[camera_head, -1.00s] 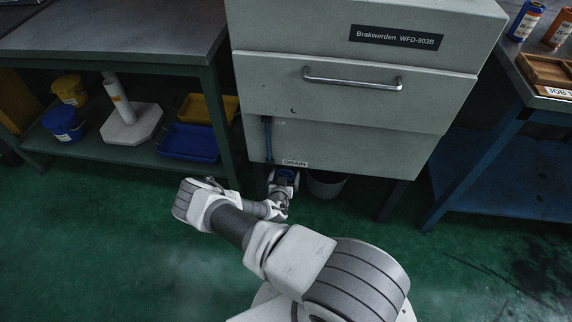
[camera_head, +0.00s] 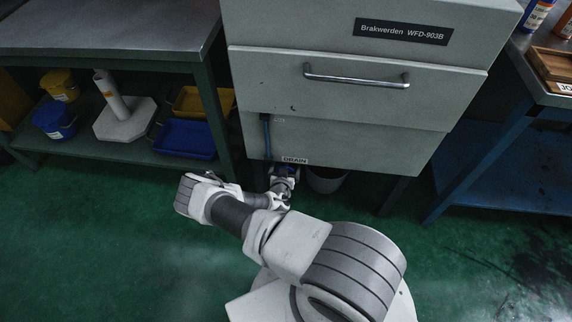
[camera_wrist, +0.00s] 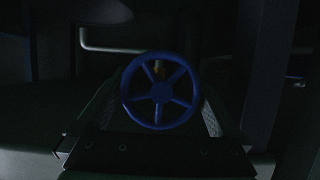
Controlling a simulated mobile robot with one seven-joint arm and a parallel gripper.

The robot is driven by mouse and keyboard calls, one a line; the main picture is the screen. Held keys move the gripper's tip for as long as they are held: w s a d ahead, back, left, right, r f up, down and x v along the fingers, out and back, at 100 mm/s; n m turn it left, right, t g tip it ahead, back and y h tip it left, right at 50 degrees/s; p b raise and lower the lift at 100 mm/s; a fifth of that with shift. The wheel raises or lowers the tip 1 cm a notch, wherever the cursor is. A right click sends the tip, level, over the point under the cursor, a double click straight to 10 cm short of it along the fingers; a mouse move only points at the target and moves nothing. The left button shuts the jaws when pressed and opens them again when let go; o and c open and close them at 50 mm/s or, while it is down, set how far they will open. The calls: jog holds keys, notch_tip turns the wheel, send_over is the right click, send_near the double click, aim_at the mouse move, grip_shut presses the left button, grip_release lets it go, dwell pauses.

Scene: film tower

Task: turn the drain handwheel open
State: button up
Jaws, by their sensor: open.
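The blue drain handwheel (camera_wrist: 161,91) has a round rim and several spokes. It faces the camera in the middle of the dark wrist view. My gripper (camera_wrist: 160,112) is open, with one finger to the left of the wheel and one to the right. The wheel appears between or just beyond the fingertips; I cannot tell whether they touch it. In the head view my gripper (camera_head: 284,178) is low under the white cabinet (camera_head: 345,138), below the DRAIN label (camera_head: 294,160), and the wheel is mostly hidden there.
A grey bucket (camera_head: 326,180) stands under the cabinet, just right of my gripper. A bench with a lower shelf (camera_head: 105,148) holding bins is on the left. A blue-sided bench (camera_head: 500,165) is on the right. The green floor in front is open.

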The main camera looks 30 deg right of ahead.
jog(key=shift+c, duration=0.3)
jog(key=c, duration=0.9)
jog(key=shift+c, duration=0.2)
jog(key=n+g+h, duration=0.1)
jog(key=n+h, duration=0.1)
jog(key=n, duration=0.1)
jog(key=n+h, duration=0.2)
jog(key=n, duration=0.1)
jog(key=shift+d+g, duration=0.1)
jog(key=shift+g, duration=0.3)
jog(key=n+h, duration=0.1)
jog(key=n, duration=0.1)
jog(key=n+h, duration=0.1)
jog(key=n, duration=0.2)
jog(key=shift+s+d+h, duration=0.1)
jog(key=shift+s+h, duration=0.05)
jog(key=shift+h, duration=0.25)
jog(key=shift+r+n+t+h, duration=0.15)
jog(key=shift+n+t+h, duration=0.2)
jog(key=shift+n, duration=1.25)
